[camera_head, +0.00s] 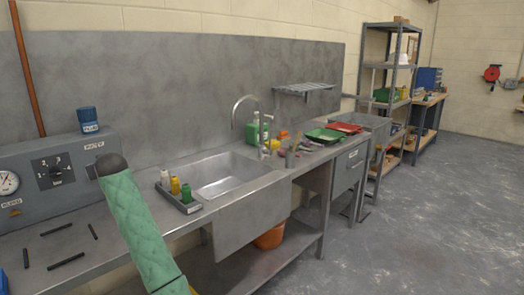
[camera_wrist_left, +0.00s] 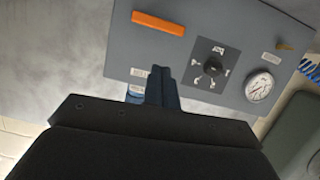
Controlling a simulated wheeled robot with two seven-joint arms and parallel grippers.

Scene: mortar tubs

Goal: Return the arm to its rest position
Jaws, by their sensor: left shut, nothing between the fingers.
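My left gripper (camera_wrist_left: 161,82) shows in the left wrist view with its dark blue fingers together and nothing between them. Beyond the fingers is the grey control panel (camera_wrist_left: 190,60), seen upside down, with a black dial, a round gauge and an orange bar. In the head view my green-sleeved arm (camera_head: 143,232) reaches up from the bottom edge over the workbench, its dark rounded end in front of the right side of the panel (camera_head: 60,200). The left gripper itself cannot be made out there. My right gripper is in neither view.
A blue cup (camera_head: 87,119) stands on the panel. A small tray with bottles (camera_head: 179,196) sits right of my arm, beside the sink (camera_head: 222,175). Several black bars (camera_head: 65,260) lie on the bench. Green and red trays stand farther back. The floor at right is clear.

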